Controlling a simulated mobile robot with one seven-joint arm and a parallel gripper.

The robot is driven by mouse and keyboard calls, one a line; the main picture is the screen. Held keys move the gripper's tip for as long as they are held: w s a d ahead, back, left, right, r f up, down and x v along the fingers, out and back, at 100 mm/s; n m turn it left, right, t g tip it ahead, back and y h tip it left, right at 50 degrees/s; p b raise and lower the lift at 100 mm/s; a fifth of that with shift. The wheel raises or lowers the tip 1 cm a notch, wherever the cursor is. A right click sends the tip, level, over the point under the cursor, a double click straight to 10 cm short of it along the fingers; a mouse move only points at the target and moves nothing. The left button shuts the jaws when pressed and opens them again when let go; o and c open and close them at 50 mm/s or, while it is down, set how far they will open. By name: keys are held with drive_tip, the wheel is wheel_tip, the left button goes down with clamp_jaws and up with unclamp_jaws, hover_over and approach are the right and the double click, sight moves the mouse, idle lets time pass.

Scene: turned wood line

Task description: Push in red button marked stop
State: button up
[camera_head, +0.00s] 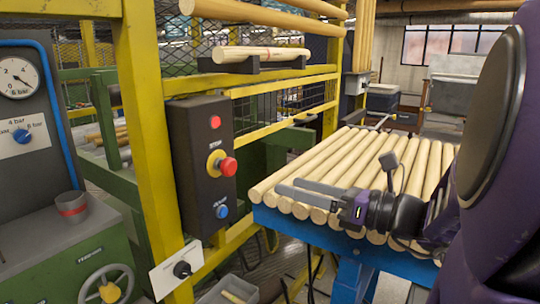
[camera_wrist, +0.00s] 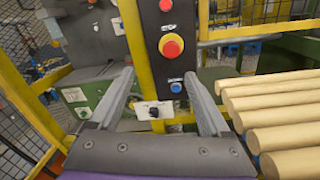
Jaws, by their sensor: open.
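A dark control box (camera_head: 187,168) hangs on a yellow post. It carries a red mushroom button (camera_head: 228,167) on a yellow collar, with a label that appears to read STOP above it. In the wrist view the red button (camera_wrist: 172,48) sits ahead, above and slightly right of the middle between my fingertips. A small flat red button or lamp (camera_head: 215,122) is higher on the box, and a blue button (camera_head: 222,211) is lower. My gripper (camera_head: 287,186) is open and empty, to the right of the box and apart from it. Both fingers also show in the wrist view (camera_wrist: 160,74).
Wooden rods lie on a blue-edged table (camera_head: 325,238) under my arm. A yellow mesh fence (camera_head: 145,130) runs beside the box. A white plate with a black knob (camera_head: 183,269) is below it. A green machine (camera_head: 62,265) with a gauge stands at left.

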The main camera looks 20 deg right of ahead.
drive_tip(key=shift+r+v, duration=0.2)
drive_tip(key=shift+v, duration=0.75)
drive_tip(key=shift+r+v, duration=0.2)
drive_tip(key=shift+v, duration=0.75)
drive_tip(key=shift+a+p, duration=0.15)
drive_tip(key=shift+p, duration=0.15)
drive_tip(key=shift+s, duration=0.15)
